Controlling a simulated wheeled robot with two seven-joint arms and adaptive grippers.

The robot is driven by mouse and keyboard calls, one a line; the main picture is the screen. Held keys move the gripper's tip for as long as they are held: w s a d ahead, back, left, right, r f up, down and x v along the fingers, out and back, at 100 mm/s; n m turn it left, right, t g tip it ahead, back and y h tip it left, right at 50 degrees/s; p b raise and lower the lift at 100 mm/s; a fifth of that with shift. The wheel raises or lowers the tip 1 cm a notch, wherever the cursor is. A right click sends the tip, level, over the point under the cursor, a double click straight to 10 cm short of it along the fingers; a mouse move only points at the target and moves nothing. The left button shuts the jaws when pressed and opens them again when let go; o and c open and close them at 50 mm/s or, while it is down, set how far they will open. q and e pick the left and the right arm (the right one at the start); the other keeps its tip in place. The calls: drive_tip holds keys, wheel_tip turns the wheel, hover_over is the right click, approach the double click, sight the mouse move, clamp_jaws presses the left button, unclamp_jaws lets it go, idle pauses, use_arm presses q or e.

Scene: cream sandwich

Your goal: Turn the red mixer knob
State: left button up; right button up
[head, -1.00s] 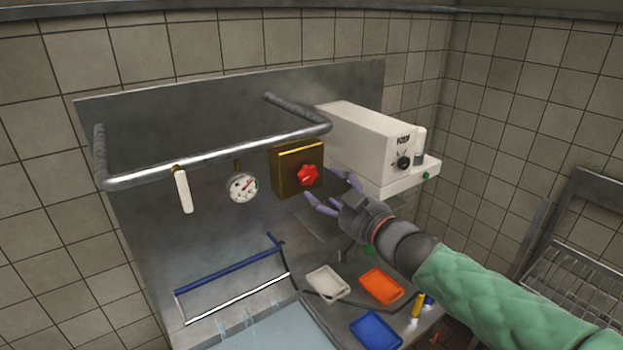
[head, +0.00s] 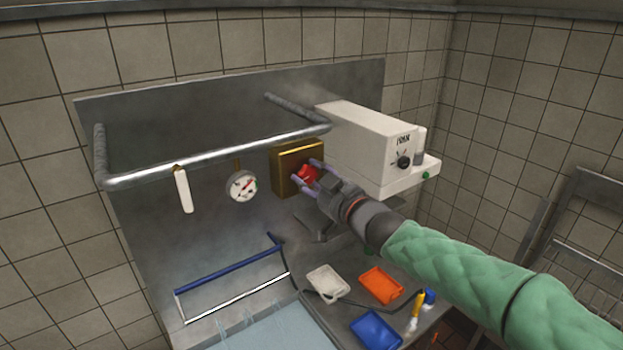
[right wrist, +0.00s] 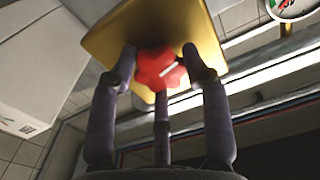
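The red mixer knob (head: 307,174) sits on the front of a brass-yellow box (head: 284,172) on the steel back panel. In the right wrist view, my right gripper's fingertips (right wrist: 158,62) lie close on both sides of the knob, with a third finger below. I cannot tell whether they touch or press it. My left gripper is not in view.
A white machine (head: 365,145) stands close on the right. White, orange and blue trays (head: 376,331) lie below.

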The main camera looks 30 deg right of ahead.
drive_tip(key=shift+f, duration=0.25)
drive_tip(key=shift+f+n+b, duration=0.1)
drive_tip(key=shift+n+b, duration=0.45)
drive_tip(key=shift+n, duration=0.15)
drive_tip(key=o, duration=1.1)
drive_tip(key=shift+o, duration=0.2)
